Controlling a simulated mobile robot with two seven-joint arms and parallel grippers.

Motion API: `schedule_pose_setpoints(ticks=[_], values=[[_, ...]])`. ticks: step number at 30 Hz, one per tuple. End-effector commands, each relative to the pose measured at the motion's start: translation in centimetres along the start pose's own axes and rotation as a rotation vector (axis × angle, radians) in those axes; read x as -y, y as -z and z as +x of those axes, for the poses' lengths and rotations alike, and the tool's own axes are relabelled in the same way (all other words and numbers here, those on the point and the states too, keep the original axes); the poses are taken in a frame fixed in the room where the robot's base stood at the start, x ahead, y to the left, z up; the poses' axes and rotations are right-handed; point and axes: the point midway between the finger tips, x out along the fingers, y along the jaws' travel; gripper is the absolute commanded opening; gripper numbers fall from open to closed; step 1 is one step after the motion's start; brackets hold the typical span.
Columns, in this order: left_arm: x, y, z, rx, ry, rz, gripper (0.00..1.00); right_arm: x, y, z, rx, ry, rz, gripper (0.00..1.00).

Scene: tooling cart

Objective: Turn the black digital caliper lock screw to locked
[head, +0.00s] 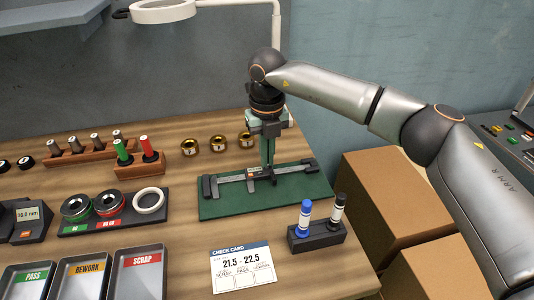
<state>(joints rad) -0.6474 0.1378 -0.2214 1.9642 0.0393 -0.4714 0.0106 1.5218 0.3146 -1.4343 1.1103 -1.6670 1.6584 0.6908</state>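The black digital caliper (232,178) lies flat on a green mat (226,206), its beam running left to right and its jaws toward the left. A small display shows on its slider. The lock screw is too small or hidden behind my fingers, so I cannot tell its setting. My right gripper (268,164) points down from above, its fingertips at the caliper's slider, just right of the display. The fingers look close together; I cannot tell whether they grip the screw. My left gripper is not in view.
A check card (241,267) lies in front. Brass rings (218,144) sit behind. Ring gauges (77,207) and sorting trays (137,274) are at left. Cardboard boxes (388,190) stand beyond the right edge.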

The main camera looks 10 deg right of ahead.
Motion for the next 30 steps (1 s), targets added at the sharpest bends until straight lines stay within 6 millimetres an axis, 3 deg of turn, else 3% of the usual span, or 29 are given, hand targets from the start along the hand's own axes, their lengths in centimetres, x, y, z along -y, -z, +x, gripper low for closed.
schedule_pose_setpoints(ticks=[10,26,30], values=[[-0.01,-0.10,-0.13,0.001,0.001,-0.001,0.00,0.02,-0.01,-0.03,0.000,0.000,0.136,0.00],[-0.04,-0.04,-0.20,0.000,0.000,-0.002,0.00,0.01,-0.01,-0.02,0.000,0.000,0.157,0.00],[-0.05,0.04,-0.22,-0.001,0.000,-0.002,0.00,0.01,-0.01,-0.02,0.000,0.000,0.156,0.18]])
